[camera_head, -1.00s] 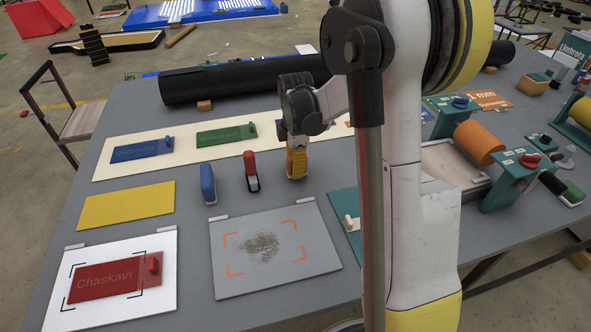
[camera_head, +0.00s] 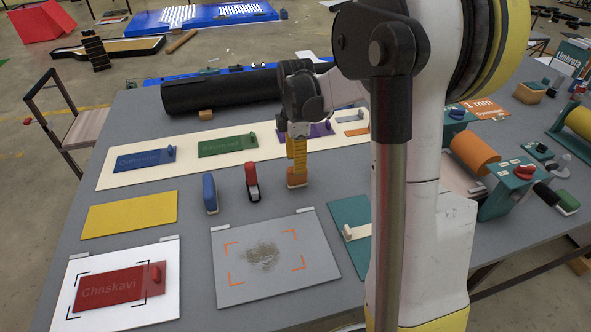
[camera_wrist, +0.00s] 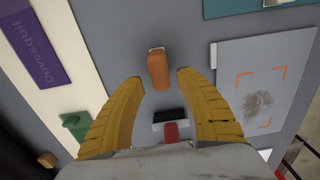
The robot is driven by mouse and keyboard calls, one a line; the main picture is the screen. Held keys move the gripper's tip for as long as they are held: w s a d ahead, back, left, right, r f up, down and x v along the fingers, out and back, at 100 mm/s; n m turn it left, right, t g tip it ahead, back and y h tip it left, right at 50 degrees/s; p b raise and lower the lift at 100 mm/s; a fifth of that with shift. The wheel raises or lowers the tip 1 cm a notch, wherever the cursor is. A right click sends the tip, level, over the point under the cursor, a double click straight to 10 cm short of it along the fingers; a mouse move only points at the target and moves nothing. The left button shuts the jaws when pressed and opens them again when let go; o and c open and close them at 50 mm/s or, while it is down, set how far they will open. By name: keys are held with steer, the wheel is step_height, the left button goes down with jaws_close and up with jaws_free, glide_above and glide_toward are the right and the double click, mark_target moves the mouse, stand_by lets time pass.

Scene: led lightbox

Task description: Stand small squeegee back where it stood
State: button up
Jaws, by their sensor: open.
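An orange block-like tool (camera_head: 297,179), which looks like the small squeegee, stands upright on the grey table; I cannot tell its kind for certain. It also shows in the wrist view (camera_wrist: 158,70), with a pale strip at its far end. My gripper (camera_head: 297,164) is above it, yellow fingers pointing down. In the wrist view my gripper (camera_wrist: 161,77) is open, one fingertip on each side of the orange tool, with gaps between. A red and black tool (camera_head: 252,182) and a blue one (camera_head: 209,193) stand to its left in the head view.
A grey board with a dark smudge (camera_head: 228,280) lies in front. A cream strip (camera_head: 110,182) with coloured plates lies behind. A teal board (camera_head: 348,212) with a pale-handled piece is at right. A black roll (camera_head: 220,92) lies at the back.

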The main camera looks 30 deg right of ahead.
step_height(320, 180, up, 5)
steer(key=shift+r+p, duration=0.2)
steer(key=shift+p, duration=0.45)
steer(key=s+a+r+m+t, duration=0.3)
steer(key=s+a+m, duration=0.4)
steer(key=s, duration=0.2)
steer(key=s+a+r+m+t, duration=0.3)
steer(key=s+a+m+t, duration=0.1)
steer(key=s+a+m, duration=0.3)
steer(key=shift+s+a+m, duration=0.4)
steer(key=shift+s+a, duration=0.15)
steer(key=shift+s, duration=0.4)
